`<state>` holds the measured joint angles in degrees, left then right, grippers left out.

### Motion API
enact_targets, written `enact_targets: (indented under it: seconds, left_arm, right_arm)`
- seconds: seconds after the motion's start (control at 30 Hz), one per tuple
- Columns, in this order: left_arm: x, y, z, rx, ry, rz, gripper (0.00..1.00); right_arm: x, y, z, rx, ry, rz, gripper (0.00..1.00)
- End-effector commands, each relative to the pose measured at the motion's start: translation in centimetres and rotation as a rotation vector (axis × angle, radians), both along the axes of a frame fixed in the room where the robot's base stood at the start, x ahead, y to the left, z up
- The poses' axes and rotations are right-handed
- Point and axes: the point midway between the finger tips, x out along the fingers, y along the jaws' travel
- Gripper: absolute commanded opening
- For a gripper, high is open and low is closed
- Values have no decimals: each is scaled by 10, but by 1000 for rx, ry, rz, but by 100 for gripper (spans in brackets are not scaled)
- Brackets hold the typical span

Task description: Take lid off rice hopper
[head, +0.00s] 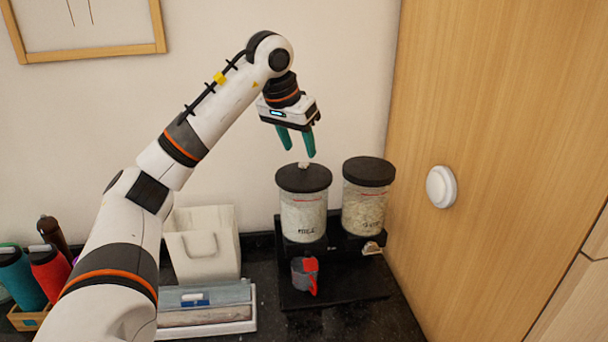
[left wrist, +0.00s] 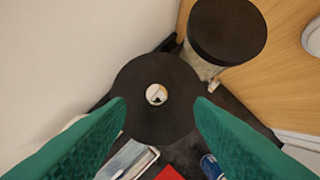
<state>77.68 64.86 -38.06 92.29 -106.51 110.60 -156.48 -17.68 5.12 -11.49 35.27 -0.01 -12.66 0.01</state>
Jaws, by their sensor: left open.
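Two clear hoppers with black lids stand side by side on a black stand in the head view. The left hopper (head: 303,219) holds white grains and has handwriting that seems to read "rice". Its lid (head: 304,178) is on and has a small pale knob (head: 304,164). My left gripper (head: 309,155) is open and empty, pointing down just above this knob. In the left wrist view the lid (left wrist: 155,115) and round knob (left wrist: 156,94) lie between the two green fingers (left wrist: 160,112). My right gripper is in neither view.
The right hopper (head: 366,207) with its own black lid (head: 369,171) stands close beside. A grey cup with a red part (head: 305,274) sits below the left hopper. A wooden panel (head: 490,120) is at right, the wall behind. Bottles (head: 47,268) and a white box (head: 203,255) stand left.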

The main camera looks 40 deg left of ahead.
Motion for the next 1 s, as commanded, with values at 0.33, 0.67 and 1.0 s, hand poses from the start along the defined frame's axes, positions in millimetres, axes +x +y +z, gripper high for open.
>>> enact_targets:
  seconds: [0.33, 0.67, 1.0]
  left_arm:
    - [16, 5, -39, 1, 4, -1, 48]
    - [19, 6, -48, 0, 0, -1, 48]
    - [19, 5, -48, 0, -1, -1, 0]
  right_arm:
    - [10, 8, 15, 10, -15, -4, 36]
    - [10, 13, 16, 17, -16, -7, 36]
    - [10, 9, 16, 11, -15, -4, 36]
